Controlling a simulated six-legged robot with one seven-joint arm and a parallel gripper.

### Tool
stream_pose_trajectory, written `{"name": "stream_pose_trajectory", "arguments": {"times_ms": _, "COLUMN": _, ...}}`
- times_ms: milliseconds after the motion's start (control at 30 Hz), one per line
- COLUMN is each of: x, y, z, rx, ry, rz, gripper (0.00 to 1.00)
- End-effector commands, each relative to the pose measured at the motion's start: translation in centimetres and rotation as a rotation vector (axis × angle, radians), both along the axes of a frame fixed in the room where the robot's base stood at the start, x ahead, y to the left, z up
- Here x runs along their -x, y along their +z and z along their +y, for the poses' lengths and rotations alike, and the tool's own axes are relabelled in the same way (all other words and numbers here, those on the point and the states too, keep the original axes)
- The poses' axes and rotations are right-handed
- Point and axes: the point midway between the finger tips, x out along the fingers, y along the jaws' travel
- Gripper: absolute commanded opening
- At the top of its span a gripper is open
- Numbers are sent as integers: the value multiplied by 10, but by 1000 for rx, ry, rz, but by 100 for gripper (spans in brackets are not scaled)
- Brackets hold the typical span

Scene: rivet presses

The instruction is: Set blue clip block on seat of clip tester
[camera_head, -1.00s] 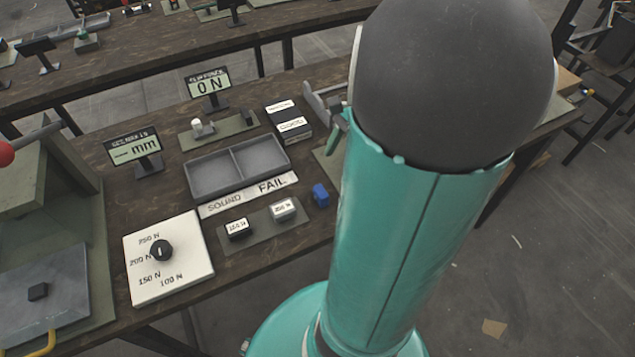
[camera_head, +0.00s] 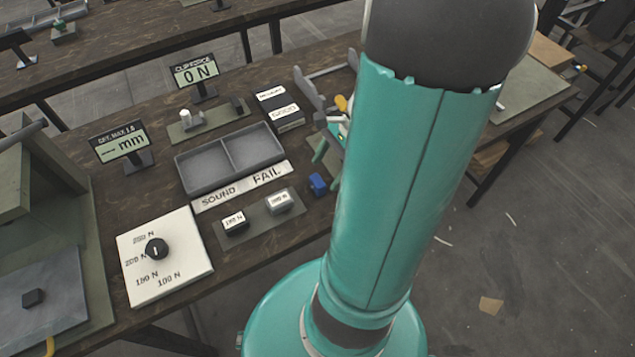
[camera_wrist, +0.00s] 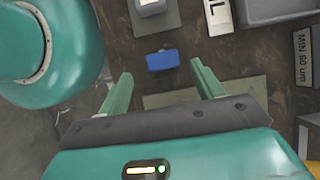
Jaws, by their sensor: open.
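The blue clip block (camera_head: 317,184) lies on the bench to the right of the small mat with two weight-like blocks. In the wrist view the blue clip block (camera_wrist: 162,60) sits just ahead of and between my gripper's fingertips. My gripper (camera_wrist: 157,78) is open and empty. The clip tester (camera_head: 212,120) is a green-grey plate with a white post and a dark piece, in front of a "0 N" display (camera_head: 195,74). Its seat is too small to make out clearly.
A grey two-part tray (camera_head: 228,158) stands between tester and a "SOUND FAIL" strip (camera_head: 241,187). Labelled blocks (camera_head: 235,221) sit on a dark mat left of the blue block. A white dial board (camera_head: 165,257) and a press (camera_head: 45,190) are further left.

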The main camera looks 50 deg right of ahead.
Motion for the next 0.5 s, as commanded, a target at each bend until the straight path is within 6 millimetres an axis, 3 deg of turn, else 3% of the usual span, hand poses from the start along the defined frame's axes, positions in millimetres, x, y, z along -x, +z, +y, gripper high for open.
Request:
{"name": "stream_pose_trajectory", "arguments": {"times_ms": 300, "x": -11, "y": -35, "z": 21, "rx": -4, "ry": -1, "rz": 2, "gripper": 66}}
{"name": "stream_pose_trajectory", "arguments": {"times_ms": 500, "x": -13, "y": -44, "z": 25, "rx": 0, "ry": -1, "rz": 0, "gripper": 66}}
